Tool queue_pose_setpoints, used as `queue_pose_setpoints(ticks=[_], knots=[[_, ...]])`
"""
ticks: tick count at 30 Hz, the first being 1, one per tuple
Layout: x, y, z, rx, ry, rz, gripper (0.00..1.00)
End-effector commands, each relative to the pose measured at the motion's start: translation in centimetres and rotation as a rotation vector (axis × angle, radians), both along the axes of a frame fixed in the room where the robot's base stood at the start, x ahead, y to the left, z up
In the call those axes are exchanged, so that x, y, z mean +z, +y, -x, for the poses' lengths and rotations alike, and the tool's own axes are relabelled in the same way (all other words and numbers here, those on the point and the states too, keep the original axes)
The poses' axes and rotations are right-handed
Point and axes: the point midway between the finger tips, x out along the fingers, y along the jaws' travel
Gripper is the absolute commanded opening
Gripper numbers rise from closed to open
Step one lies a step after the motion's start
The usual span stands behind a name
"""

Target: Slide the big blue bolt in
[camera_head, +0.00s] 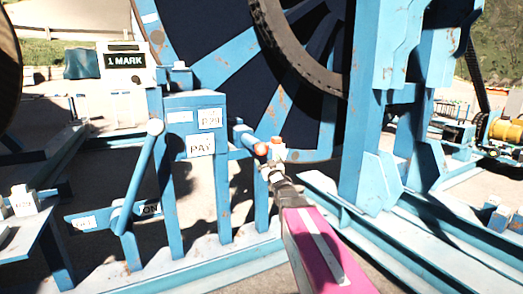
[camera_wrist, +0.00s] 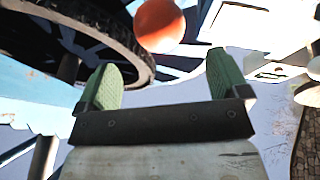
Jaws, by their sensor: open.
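The big blue bolt (camera_head: 245,139) appears as a short blue rod on the blue frame, right of the PAY sign. It ends in an orange knob (camera_head: 261,149), and a second orange part with a pale top (camera_head: 278,153) sits just to its right. My gripper (camera_head: 268,168) is close below these orange parts. In the wrist view my gripper (camera_wrist: 163,72) is open, with two green finger pads apart and nothing between them. An orange ball (camera_wrist: 160,24) shows just beyond the fingertips, roughly centred in the gap. The bolt's blue rod is not clearly seen in the wrist view.
A large reel with blue spokes (camera_head: 215,68) stands behind the frame. A slanted blue lever (camera_head: 138,178) is at the left of the PAY box (camera_head: 201,145). A thick blue upright (camera_head: 368,120) stands to the right. Blue base rails (camera_head: 215,250) run along the ground.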

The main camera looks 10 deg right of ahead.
Motion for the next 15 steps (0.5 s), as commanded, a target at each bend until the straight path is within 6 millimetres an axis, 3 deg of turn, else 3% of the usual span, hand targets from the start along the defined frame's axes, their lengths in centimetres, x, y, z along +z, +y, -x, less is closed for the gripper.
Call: queue_pose_setpoints(ticks=[9,15], knots=[[2.1,1.1,-5.5,0.001,-0.001,0.0,0.93],[3.1,1.5,-7.6,-0.001,0.0,0.0,0.93]])
